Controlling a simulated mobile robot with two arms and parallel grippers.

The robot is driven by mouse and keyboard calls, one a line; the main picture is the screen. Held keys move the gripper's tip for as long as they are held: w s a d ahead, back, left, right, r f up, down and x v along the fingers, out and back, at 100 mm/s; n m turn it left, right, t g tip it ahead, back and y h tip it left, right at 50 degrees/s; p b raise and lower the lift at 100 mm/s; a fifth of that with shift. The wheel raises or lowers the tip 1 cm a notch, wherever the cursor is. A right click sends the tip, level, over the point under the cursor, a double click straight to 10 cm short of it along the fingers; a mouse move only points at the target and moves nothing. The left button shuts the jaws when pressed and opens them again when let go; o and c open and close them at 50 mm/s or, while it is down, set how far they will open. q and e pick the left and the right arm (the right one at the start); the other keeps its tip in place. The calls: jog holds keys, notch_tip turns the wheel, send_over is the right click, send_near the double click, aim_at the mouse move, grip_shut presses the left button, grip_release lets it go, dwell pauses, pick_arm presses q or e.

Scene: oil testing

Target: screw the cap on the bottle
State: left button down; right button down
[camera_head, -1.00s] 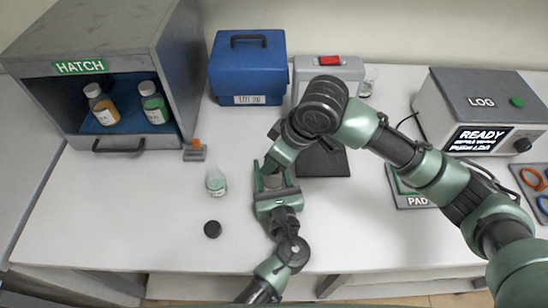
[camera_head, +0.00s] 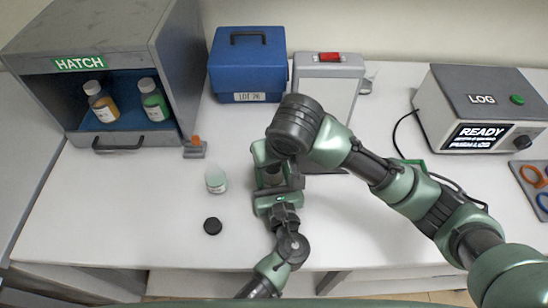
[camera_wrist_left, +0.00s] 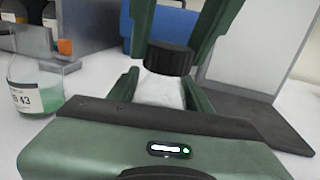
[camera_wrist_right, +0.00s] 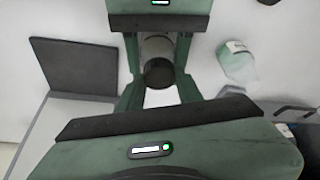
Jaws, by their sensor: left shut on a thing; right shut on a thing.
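A whitish bottle (camera_wrist_left: 160,90) stands upright between the fingers of my left gripper (camera_wrist_left: 162,84), which is shut on it. A black ribbed cap (camera_wrist_left: 169,58) is at the bottle's top, with no clear gap; whether the threads are engaged is hidden. My right gripper (camera_wrist_right: 158,76) reaches down from above and is shut on the cap, which shows dark between its fingers in the right wrist view (camera_wrist_right: 158,72). In the head view, the right wrist hides much of the bottle and cap.
Left of the grippers stand an uncapped bottle with green contents (camera_head: 216,182) and a loose black cap (camera_head: 212,226). The hatch cabinet (camera_head: 182,60) with two bottles, blue box (camera_head: 248,75) and grey device (camera_head: 330,72) stand behind. The front left table is clear.

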jog(key=m, duration=0.1)
jog(key=m+h, duration=0.1)
jog(key=m, duration=0.2)
jog(key=shift+a+h, duration=0.25)
jog(key=shift+h, duration=0.05)
jog(key=shift+d+m+h, duration=0.1)
jog(key=shift+m+h, duration=0.4)
jog(key=shift+m, duration=0.6)
jog(key=c, duration=0.9)
grip_release()
jog(key=shift+c, duration=0.2)
jog(key=shift+w+r, duration=0.1)
jog(key=shift+r, duration=2.15)
